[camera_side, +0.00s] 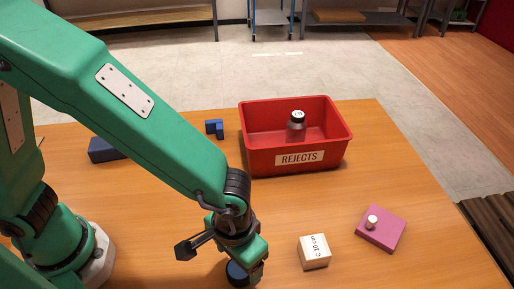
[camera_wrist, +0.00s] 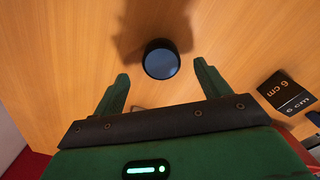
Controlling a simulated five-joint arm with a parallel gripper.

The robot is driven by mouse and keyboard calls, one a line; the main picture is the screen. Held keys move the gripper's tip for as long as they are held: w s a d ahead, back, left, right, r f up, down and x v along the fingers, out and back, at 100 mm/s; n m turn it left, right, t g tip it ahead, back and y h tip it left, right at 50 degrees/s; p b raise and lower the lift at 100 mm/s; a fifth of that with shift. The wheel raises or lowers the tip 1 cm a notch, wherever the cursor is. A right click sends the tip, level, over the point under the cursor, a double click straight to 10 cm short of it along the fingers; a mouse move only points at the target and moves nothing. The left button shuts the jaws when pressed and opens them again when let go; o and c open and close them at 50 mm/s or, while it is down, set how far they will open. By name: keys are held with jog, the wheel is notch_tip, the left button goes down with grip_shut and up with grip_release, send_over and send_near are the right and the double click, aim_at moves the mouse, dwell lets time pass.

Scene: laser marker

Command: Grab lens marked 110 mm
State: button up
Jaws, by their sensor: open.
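A dark round lens with a blue-grey face (camera_wrist: 161,63) rests on the wooden table in the wrist view. No 110 mm marking can be read on it. My gripper (camera_wrist: 161,73) is open, with one green finger to the left of the lens and one to the right. Neither finger visibly touches it; the lens lies around the fingertips. In the side view, a dark blue round piece (camera_side: 236,273), seemingly the same lens, shows at the bottom beside my gripper, partly hidden by it.
A red bin (camera_side: 299,158) labelled REJECTS holds a jar (camera_side: 296,130). A pale block (camera_side: 314,254) reading 10 cm and a pink block with a white knob (camera_side: 384,235) stand right of my gripper. A black 6 cm block (camera_wrist: 286,94) lies right. Blue blocks (camera_side: 106,151) stand behind my arm.

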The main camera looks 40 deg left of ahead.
aim_at(239, 269)
jog(key=shift+w+a+f, duration=0.1)
jog(key=shift+w+f, duration=0.05)
jog(key=shift+f, duration=2.45)
jog(key=c, duration=1.1)
jog(key=shift+r, duration=0.1)
jog(key=shift+c, duration=0.2)
jog(key=shift+r, duration=5)
